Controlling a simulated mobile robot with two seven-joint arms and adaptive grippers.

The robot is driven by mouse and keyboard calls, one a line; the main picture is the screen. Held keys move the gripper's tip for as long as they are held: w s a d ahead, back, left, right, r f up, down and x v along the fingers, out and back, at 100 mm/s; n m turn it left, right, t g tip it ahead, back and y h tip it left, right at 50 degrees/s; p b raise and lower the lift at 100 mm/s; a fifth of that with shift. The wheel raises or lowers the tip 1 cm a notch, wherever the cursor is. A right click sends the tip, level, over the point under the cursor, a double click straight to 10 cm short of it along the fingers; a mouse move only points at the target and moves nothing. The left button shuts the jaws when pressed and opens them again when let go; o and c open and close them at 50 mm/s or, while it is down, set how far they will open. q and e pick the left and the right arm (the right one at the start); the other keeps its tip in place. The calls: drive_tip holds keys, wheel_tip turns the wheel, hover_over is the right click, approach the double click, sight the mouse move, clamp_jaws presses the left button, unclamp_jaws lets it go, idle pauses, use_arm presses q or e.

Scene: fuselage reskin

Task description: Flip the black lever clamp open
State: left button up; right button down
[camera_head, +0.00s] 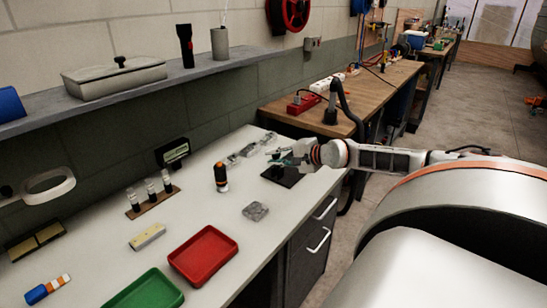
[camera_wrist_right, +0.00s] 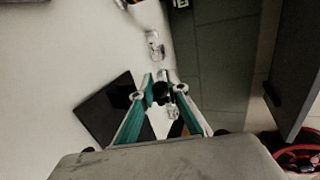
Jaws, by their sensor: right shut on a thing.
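A flat black plate (camera_head: 287,177) lies on the white workbench near its right edge; it also shows in the wrist view (camera_wrist_right: 97,112). My right gripper (camera_head: 287,161) is low over this plate, its arm coming in from the right. In the wrist view its teal-sided fingers (camera_wrist_right: 161,90) come together around a small black piece (camera_wrist_right: 159,94), which looks like part of the black lever clamp. The gripper is shut on it. The fingers hide most of the clamp, so I cannot tell its lever angle. My left gripper is in neither view.
Small grey metal parts (camera_head: 242,152) lie along the bench's back edge. A black and orange cylinder (camera_head: 221,178), a grey block (camera_head: 256,211), a red tray (camera_head: 203,255) and a green tray (camera_head: 146,291) stand further left.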

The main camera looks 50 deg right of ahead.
drive_tip(key=shift+f, duration=0.1)
idle(0.3)
drive_tip(key=c, duration=2)
unclamp_jaws()
drive_tip(key=shift+s, duration=0.1)
drive_tip(key=shift+s, duration=0.1)
drive_tip(key=shift+s+r, duration=0.2)
drive_tip(key=shift+s, duration=0.4)
drive_tip(key=shift+v, duration=5.3)
